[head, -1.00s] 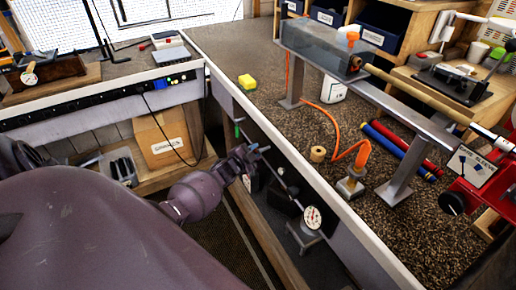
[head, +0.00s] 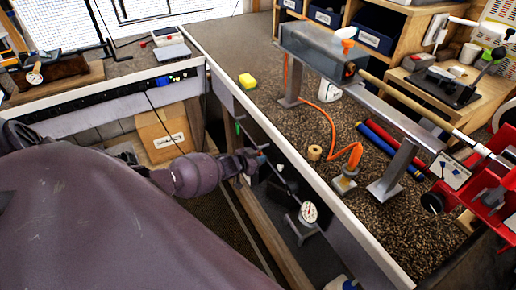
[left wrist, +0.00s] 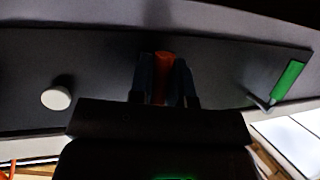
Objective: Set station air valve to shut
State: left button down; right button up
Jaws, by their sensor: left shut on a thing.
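My left gripper (head: 262,155) reaches the dark front panel under the long bench's edge. In the left wrist view its two dark fingers (left wrist: 163,82) are shut on a red-orange handle (left wrist: 163,70), which sits between them against the panel. A green lever (left wrist: 288,80) stands tilted on the panel to the right, and a pale round knob (left wrist: 56,98) is to the left. The green lever also shows in the head view (head: 238,127). The fingers hide part of the red-orange handle, and I see no label on it. My right gripper is not in view.
A round gauge (head: 308,213) stands below the bench edge near my left gripper. A red vise (head: 490,195) is at the right.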

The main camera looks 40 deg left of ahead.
pick_arm(q)
jog(key=shift+d+n, duration=0.15)
jog(key=shift+n, duration=0.15)
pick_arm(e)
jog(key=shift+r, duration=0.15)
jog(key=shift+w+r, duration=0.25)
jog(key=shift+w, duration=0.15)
pick_arm(q)
jog(key=c, duration=1.1)
grip_release()
jog(key=shift+d, duration=0.1)
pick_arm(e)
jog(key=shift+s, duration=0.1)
pick_arm(q)
jog(key=shift+s+r, duration=0.1)
jog(key=shift+s, duration=0.1)
jog(key=p+v, duration=0.2)
jog(key=v, duration=0.8)
jog(key=shift+s+r, duration=0.2)
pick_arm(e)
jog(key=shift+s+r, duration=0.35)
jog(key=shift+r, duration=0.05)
pick_arm(q)
jog(key=shift+a, duration=0.25)
